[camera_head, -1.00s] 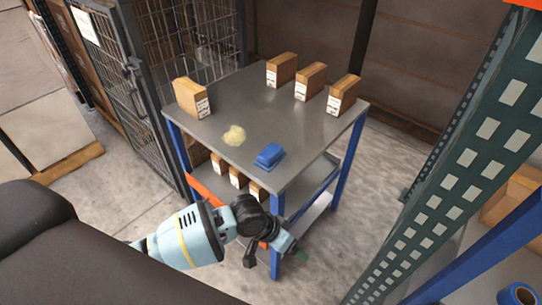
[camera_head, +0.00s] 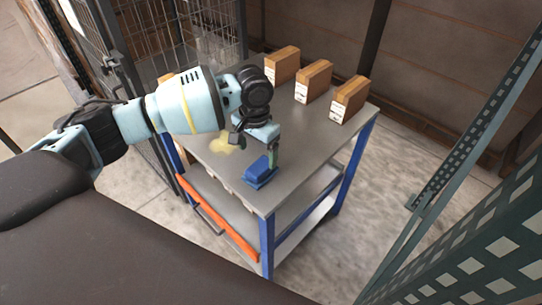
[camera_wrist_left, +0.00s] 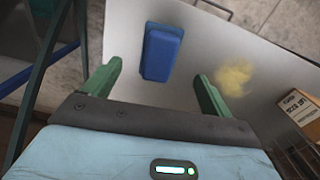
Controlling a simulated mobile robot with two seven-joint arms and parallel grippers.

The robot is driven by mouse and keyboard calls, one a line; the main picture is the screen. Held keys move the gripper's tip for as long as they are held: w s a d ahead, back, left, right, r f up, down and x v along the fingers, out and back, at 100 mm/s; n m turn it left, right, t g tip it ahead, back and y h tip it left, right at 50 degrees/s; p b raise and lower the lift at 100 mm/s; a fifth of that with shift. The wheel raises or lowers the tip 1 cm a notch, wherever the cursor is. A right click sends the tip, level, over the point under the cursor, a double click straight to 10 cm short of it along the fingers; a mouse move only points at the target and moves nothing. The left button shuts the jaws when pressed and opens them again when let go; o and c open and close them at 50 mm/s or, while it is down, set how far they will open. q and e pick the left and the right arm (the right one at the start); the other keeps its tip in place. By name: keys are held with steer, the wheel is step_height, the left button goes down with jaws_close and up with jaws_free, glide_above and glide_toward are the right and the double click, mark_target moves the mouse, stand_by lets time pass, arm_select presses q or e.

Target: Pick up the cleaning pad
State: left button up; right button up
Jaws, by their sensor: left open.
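The blue cleaning pad (camera_head: 260,172) lies on the grey top of the workbench (camera_head: 305,145), near its front edge. In the left wrist view the pad (camera_wrist_left: 162,52) shows as a blue block on a wider darker blue base. My left gripper (camera_head: 262,150) is at the pad, over the bench top. In the left wrist view its two green fingers (camera_wrist_left: 158,88) are apart with nothing between them, and the pad lies just beyond the fingertips, between their lines. A yellowish powdery patch (camera_head: 223,144) lies beside the pad on the bench. My right gripper is not in view.
Several brown boxes stand on the bench; three line its back edge, including one at the right (camera_head: 348,99). A wire cage (camera_head: 205,40) stands behind on the left. A green perforated rack post (camera_head: 440,170) stands at the right. Lower shelves (camera_head: 235,205) lie under the top.

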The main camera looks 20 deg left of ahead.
mark_target(259, 168)
arm_select(q)
steer(key=shift+w+r, duration=0.15)
steer(key=shift+f, duration=1.45)
step_height(259, 168, down, 5)
steer(key=shift+d+r+b, duration=0.1)
steer(key=shift+b, duration=0.25)
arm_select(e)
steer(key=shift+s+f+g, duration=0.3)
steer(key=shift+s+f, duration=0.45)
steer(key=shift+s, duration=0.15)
